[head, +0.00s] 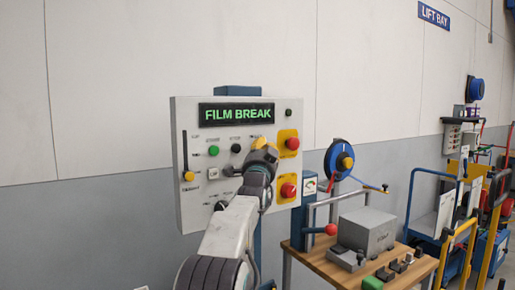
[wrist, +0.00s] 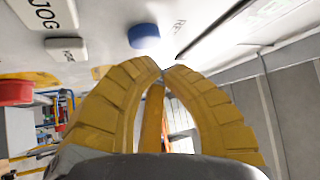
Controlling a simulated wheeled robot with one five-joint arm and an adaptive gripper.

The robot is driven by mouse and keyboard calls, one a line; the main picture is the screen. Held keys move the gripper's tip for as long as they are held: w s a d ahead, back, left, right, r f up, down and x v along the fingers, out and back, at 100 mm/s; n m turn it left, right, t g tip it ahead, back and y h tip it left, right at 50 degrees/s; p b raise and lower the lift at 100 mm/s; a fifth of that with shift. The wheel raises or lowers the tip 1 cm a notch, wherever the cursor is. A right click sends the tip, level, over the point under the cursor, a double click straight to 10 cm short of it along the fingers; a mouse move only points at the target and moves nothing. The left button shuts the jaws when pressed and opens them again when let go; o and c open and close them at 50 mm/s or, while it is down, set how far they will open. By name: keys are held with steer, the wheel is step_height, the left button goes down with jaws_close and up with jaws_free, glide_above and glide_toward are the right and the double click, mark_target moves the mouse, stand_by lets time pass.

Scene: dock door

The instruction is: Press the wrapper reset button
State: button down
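The grey-white control panel (head: 188,215) stands upright, its display (head: 236,113) reading "FILM BREAK" in green. My gripper (head: 260,143) is in front of the panel's middle right and hides part of it. In the wrist view my yellow fingers (wrist: 162,68) curve together with their tips practically meeting, and nothing shows between the tips. A blue button (wrist: 144,36) sticks out of the panel just beyond and left of the tips, apart from them in the picture. A partly readable label starting "RE" is beside it. The blue button cannot be made out in the head view.
Two red buttons on yellow plates (head: 289,143) (head: 288,188) are right of my gripper. A green button (head: 214,151) and a black knob (head: 236,148) are to its left, and a yellow-knobbed slider (head: 188,176) at the left edge. A wooden bench (head: 330,271) stands to the right.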

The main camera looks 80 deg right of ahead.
steer(key=shift+w+d, duration=0.55)
steer(key=shift+d, duration=0.2)
stand_by(2.3)
